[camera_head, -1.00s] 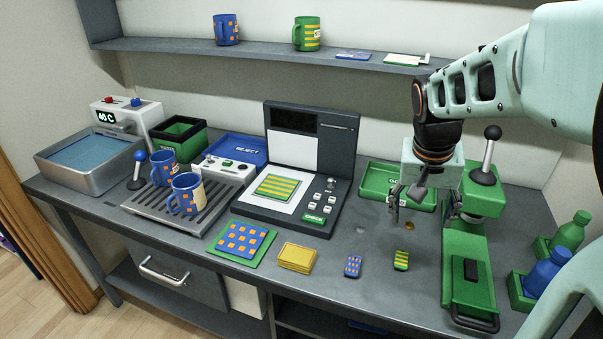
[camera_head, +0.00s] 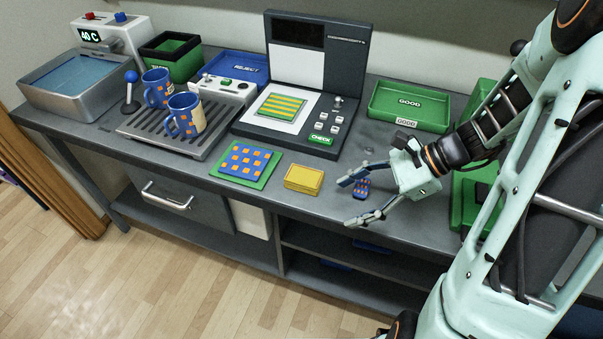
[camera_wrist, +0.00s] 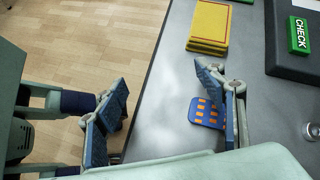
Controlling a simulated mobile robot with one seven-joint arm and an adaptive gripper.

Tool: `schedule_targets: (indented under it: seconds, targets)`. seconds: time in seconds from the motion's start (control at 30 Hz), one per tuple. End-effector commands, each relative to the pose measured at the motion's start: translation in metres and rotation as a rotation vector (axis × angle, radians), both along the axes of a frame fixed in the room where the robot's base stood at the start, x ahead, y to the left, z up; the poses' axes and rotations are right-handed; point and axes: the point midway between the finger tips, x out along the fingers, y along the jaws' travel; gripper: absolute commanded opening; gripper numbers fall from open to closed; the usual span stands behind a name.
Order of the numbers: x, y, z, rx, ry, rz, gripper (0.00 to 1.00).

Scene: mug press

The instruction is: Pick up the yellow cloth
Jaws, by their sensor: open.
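The yellow cloth (camera_head: 304,178) is a folded, layered square stack lying on the grey counter near its front edge. It also shows in the wrist view (camera_wrist: 209,27) at the top, beyond my fingertips. My gripper (camera_head: 346,202) is open and empty, to the right of the yellow cloth and apart from it. In the wrist view its two fingers (camera_wrist: 160,95) are spread wide. A small blue pad with orange squares (camera_wrist: 205,112) lies on the counter beside the right finger, partly hidden by it.
A blue patterned cloth on a green sheet (camera_head: 245,163) lies left of the yellow cloth. The press with its CHECK button (camera_head: 321,140) stands behind. A drip rack (camera_head: 140,127) holds two mugs (camera_head: 185,115). A green GOOD tray (camera_head: 408,103) sits at the back right. The counter's front edge is close.

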Motion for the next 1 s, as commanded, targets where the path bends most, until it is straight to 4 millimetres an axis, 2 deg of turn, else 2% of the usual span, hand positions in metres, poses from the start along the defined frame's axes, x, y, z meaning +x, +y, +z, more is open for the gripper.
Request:
schedule_targets:
  seconds: [0.1,0.33,0.47,0.7,1.0]
  targets:
    - [0.013,0.006,0.002,0.156,0.043,-0.172,0.64]
    - [0.036,0.006,0.016,0.347,0.075,-0.379,0.64]
    - [0.042,0.009,0.018,0.382,0.079,-0.413,0.64]
    - [0.053,0.041,0.003,0.383,0.079,-0.411,0.64]
    - [0.061,0.064,-0.009,0.382,0.08,-0.411,0.64]
